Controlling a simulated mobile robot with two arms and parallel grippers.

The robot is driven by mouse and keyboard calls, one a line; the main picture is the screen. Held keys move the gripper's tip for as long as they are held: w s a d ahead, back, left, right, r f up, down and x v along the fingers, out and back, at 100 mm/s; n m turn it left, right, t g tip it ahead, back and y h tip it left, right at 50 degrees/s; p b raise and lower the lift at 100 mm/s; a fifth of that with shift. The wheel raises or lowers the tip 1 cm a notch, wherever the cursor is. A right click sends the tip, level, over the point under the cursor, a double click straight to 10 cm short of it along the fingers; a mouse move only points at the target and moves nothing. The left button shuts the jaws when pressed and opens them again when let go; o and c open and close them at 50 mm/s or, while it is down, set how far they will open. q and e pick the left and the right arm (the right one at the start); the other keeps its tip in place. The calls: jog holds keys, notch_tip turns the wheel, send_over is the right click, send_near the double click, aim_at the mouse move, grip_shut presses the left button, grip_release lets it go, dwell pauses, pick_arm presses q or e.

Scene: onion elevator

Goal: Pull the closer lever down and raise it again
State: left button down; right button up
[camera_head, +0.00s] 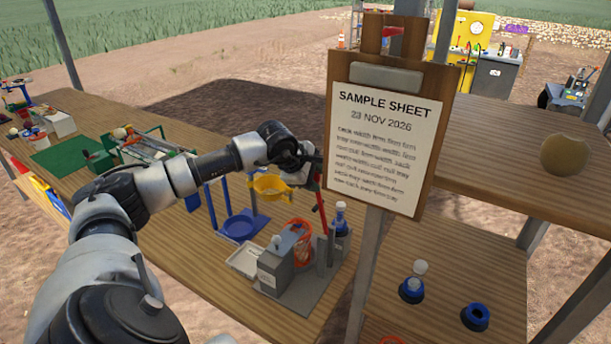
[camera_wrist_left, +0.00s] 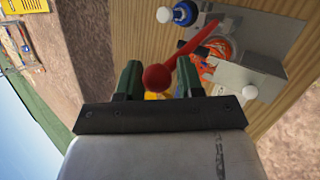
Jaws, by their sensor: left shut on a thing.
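The red lever (camera_head: 321,207) rises steeply from the grey onion machine (camera_head: 276,272) on the wooden table. In the left wrist view the lever's arm (camera_wrist_left: 198,40) ends in a round red knob (camera_wrist_left: 157,78). My left gripper (camera_head: 308,163) is at the lever's top end. In the left wrist view its two dark green fingers (camera_wrist_left: 159,72) stand on either side of the knob, shut on it. The sample sheet board partly hides the area right of the gripper. My right gripper is not in view.
A clipboard with a sample sheet (camera_head: 388,140) hangs on a post just right of my left gripper. A yellow ring holder (camera_head: 270,186) and blue stand (camera_head: 242,226) are close below my arm.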

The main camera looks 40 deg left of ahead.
pick_arm(q)
jog(key=shift+d+f+y, duration=0.15)
jog(key=shift+d+y, duration=0.25)
jog(key=shift+d, duration=0.3)
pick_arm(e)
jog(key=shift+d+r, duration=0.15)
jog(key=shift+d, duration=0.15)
pick_arm(q)
jog(key=shift+f+g, duration=0.15)
jog(key=shift+g, duration=0.15)
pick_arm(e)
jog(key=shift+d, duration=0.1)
pick_arm(q)
jog(key=c, duration=1)
grip_release()
jog(key=shift+d, duration=0.1)
jog(key=o, duration=0.3)
jog(key=shift+w, duration=0.25)
jog(key=shift+o, duration=0.2)
jog(key=shift+s+r, duration=0.3)
jog(key=shift+r, duration=0.25)
jog(key=b+v, duration=0.3)
jog(key=v, duration=0.6)
jog(key=shift+s+r, duration=0.2)
jog(key=shift+r, duration=0.05)
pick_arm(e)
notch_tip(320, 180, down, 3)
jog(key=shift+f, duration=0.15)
